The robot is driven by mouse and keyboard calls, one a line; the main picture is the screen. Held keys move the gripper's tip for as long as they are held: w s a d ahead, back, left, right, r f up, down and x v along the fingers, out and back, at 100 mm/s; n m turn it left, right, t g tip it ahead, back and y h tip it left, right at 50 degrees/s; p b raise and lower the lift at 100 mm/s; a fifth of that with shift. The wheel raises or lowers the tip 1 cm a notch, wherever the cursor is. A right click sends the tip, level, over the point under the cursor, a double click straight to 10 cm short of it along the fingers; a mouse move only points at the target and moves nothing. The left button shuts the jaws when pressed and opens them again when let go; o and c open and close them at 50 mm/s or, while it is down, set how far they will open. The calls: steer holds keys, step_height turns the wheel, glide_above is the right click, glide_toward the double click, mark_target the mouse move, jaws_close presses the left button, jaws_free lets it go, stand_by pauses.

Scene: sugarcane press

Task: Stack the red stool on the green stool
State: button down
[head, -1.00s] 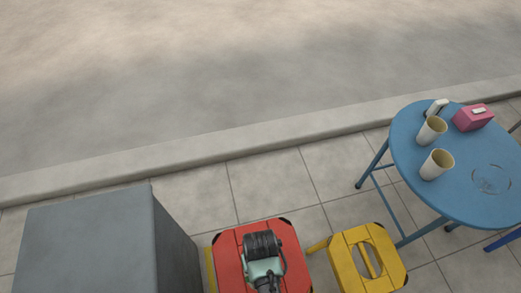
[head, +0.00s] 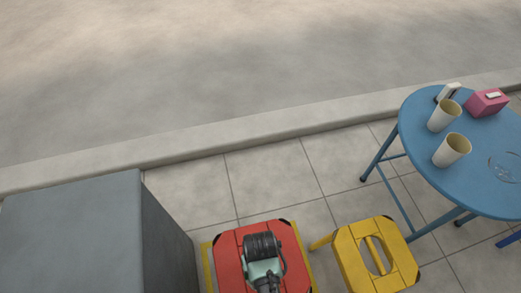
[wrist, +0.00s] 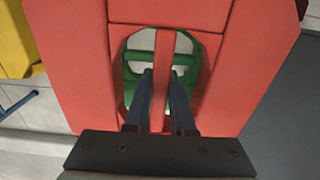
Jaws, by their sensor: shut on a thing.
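The red stool (head: 228,265) is at the bottom centre of the head view, seen from above. Its seat fills most of the wrist view (wrist: 75,70). My gripper (wrist: 162,80) reaches down into the seat's central opening, with one finger on each side of the red middle bar, shut on it. Through that opening I see part of the green stool (wrist: 133,62) below. The rest of the green stool is hidden by the red seat. I cannot tell whether the two stools touch.
A yellow stool (head: 349,262) stands close on the right. A grey box (head: 70,230) stands close on the left. A blue table (head: 480,185) at right holds two paper cups and a pink box (head: 486,103). Yellow strips show beside the red seat. Paving beyond is clear.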

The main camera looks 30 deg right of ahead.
steer(key=shift+f+b, duration=1.45)
steer(key=shift+f, duration=1)
steer(key=shift+w+f, duration=0.1)
steer(key=shift+f, duration=0.3)
steer(key=shift+s+f+b, duration=0.2)
steer(key=shift+f+b, duration=0.4)
steer(key=c, duration=0.7)
jaws_free()
step_height(320, 180, up, 14)
steer(key=p, duration=0.8)
steer(key=shift+w+r, duration=0.1)
steer(key=shift+r, duration=0.05)
steer(key=shift+r, duration=0.1)
steer(key=shift+r+p, duration=3.9)
steer(key=shift+p, duration=0.9)
